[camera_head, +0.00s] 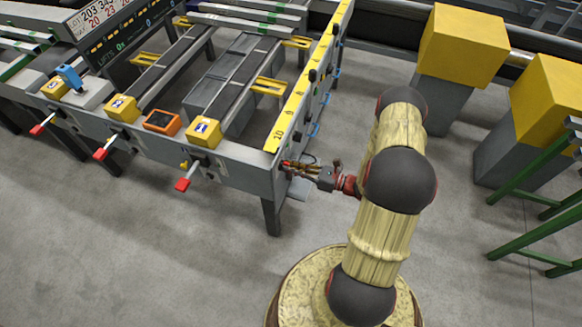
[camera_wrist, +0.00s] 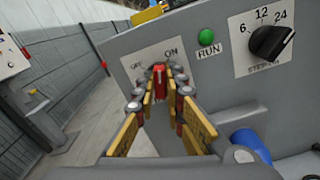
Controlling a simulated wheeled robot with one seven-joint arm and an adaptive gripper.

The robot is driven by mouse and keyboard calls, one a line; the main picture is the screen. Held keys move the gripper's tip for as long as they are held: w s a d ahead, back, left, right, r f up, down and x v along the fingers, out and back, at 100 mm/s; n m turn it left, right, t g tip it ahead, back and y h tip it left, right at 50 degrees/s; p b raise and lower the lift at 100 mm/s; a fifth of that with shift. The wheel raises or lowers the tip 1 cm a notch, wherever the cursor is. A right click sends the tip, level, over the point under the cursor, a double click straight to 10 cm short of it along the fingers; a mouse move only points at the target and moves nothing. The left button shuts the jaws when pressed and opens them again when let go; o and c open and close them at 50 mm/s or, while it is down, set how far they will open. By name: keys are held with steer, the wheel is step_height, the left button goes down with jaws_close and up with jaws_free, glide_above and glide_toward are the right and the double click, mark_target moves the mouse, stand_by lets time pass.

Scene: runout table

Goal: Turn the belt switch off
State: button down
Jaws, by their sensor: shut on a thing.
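The belt switch (camera_wrist: 159,82) is a small red lever on a pale plate marked OFF and ON, on the grey end panel of the runout table. In the wrist view my gripper (camera_wrist: 160,88) has its yellow-padded fingers around the red lever, shut on it. The lever stands about upright in the picture, below the gap between the two labels and close to ON; its exact setting I cannot tell. In the head view my gripper (camera_head: 287,168) reaches the table's right end panel, where the switch is mostly hidden by the fingers.
A green RUN lamp (camera_wrist: 207,37) and a black STEPS-like dial (camera_wrist: 271,41) sit right of the switch. A blue part (camera_wrist: 250,143) is below them. Yellow-topped grey blocks (camera_head: 462,45) and a green frame (camera_head: 535,185) stand at the right. The floor in front is clear.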

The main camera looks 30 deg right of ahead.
steer(key=n+b, duration=0.1)
steer(key=n, duration=0.5)
steer(key=n+b, duration=0.1)
steer(key=n, duration=0.5)
steer(key=shift+s+a+f, duration=0.15)
steer(key=shift+a, duration=0.05)
steer(key=shift+n, duration=0.4)
steer(key=c, duration=1.8)
jaws_free()
steer(key=shift+c, duration=0.2)
steer(key=shift+d, duration=0.1)
steer(key=v, duration=1.2)
